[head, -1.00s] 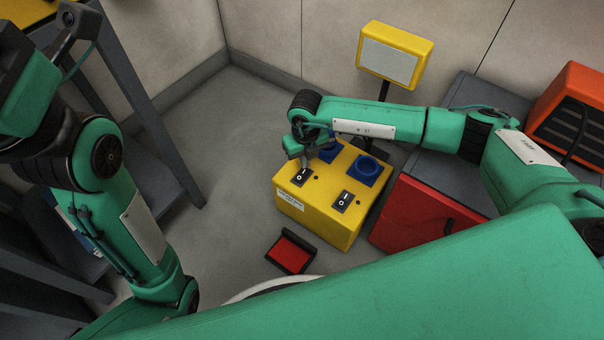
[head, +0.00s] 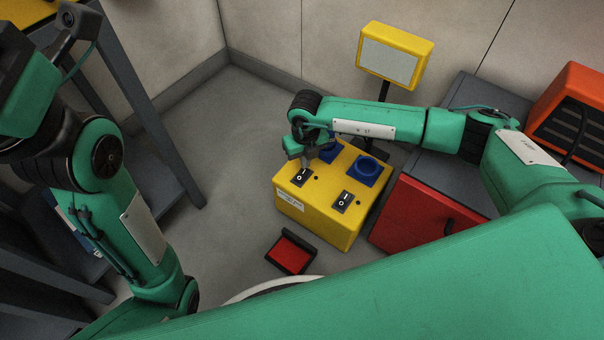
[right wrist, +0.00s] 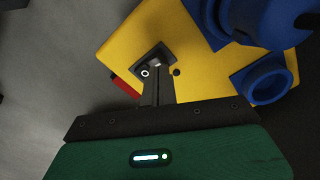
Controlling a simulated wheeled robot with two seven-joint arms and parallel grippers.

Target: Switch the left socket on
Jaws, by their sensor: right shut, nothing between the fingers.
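A yellow box (head: 310,215) with two blue sockets and two black rocker switches stands on the floor. The left switch (head: 299,177) is at the front left of its top, the right switch (head: 343,202) at the front right. The left socket (head: 328,152) is partly hidden behind my right arm; the right socket (head: 368,171) is clear. My right gripper (head: 307,164) is shut and empty, pointing down at the left switch. In the right wrist view the fingertips (right wrist: 157,70) overlap that switch (right wrist: 146,72); contact cannot be told. My left gripper is out of view.
A red-topped pedal-like block (head: 290,252) lies in front of the box. A red cabinet (head: 425,215) stands close to its right. A yellow-framed panel (head: 395,57) on a post rises behind. Open floor (head: 235,150) lies to the left.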

